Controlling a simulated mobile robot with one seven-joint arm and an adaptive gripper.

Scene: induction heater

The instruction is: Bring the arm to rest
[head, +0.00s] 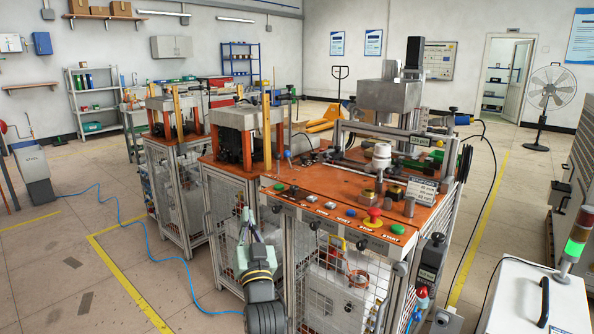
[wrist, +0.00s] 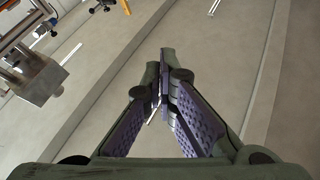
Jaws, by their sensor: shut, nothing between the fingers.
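My arm (head: 265,312) rises from the bottom of the head view, in front of the orange-topped workstation. My gripper (head: 247,222) points upward before the mesh cage of the workstation. In the wrist view my gripper (wrist: 166,65) is shut, its purple-padded fingers meeting at the tips with nothing between them. Behind the fingertips the wrist view shows only wall and ceiling surfaces and part of a machine.
A white cabinet (head: 525,300) with a signal tower (head: 577,240) stands at right. The floor at left is open, crossed by a blue hose (head: 115,215).

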